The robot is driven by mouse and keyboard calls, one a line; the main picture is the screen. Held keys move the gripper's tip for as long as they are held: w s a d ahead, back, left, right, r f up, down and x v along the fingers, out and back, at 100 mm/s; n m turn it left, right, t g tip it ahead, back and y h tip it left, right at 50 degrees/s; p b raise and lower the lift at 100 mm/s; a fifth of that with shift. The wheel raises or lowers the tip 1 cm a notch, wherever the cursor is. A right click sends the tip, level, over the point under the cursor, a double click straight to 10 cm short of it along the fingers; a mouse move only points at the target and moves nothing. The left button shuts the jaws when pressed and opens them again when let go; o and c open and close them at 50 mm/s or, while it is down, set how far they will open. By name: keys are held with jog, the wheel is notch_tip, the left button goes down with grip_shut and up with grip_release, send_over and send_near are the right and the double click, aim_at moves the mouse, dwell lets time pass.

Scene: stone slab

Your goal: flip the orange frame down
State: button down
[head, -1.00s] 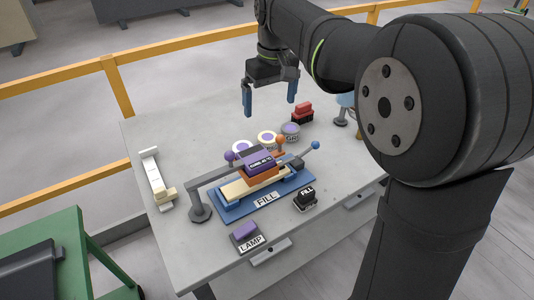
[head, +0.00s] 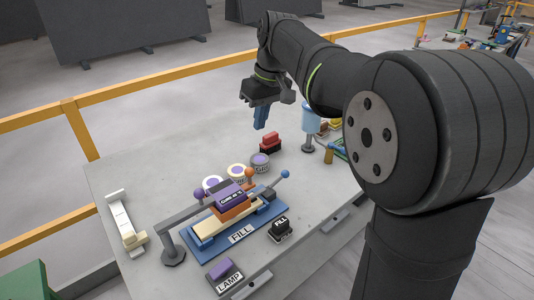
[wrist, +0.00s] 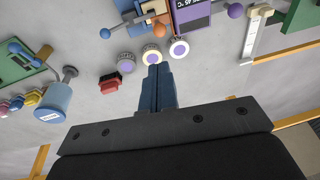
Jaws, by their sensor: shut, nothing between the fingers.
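A fixture with a blue base (head: 277,208) labelled FILL stands on the grey table. On it an orange part (head: 236,212) sits beneath a purple box (head: 230,197) with a label; I cannot tell whether this is the whole orange frame. An orange ball (head: 249,173) rises behind it. Purple (head: 199,192) and blue (head: 285,174) balls stick out at the ends. In the wrist view the purple box (wrist: 190,22) is at the top, cut off by the edge. My gripper (head: 260,125) is shut and empty, above the table behind the fixture. Its fingers (wrist: 158,70) meet in the wrist view.
Several round purple-topped tins, one a dark tin (head: 260,162), stand behind the fixture. A red block (head: 270,142) and a blue cylinder (head: 310,120) stand further back. A cream bar (head: 124,220) lies left.

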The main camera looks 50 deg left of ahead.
aim_at(253, 171)
jog(key=shift+w, duration=0.15)
jog(key=f, duration=0.4)
jog(key=s+a+f, duration=0.1)
jog(key=f, duration=0.4)
jog(key=a+f, duration=0.1)
jog(key=f, duration=0.3)
jog(key=shift+s+a+f, duration=0.15)
jog(key=shift+s+f, duration=0.15)
jog(key=shift+f, duration=0.1)
jog(key=shift+f, duration=2.15)
notch_tip(253, 171, up, 14)
jog(key=w+d, duration=0.1)
jog(key=d, duration=0.1)
jog(key=shift+w+d, duration=0.15)
jog(key=shift+w, duration=0.15)
jog(key=f, duration=0.4)
jog(key=s+a+f, duration=0.1)
jog(key=f, duration=0.4)
jog(key=a+f, duration=0.1)
jog(key=f, duration=0.3)
jog(key=shift+s+a+f, duration=0.1)
jog(key=shift+s+f, duration=0.2)
jog(key=shift+f, duration=0.1)
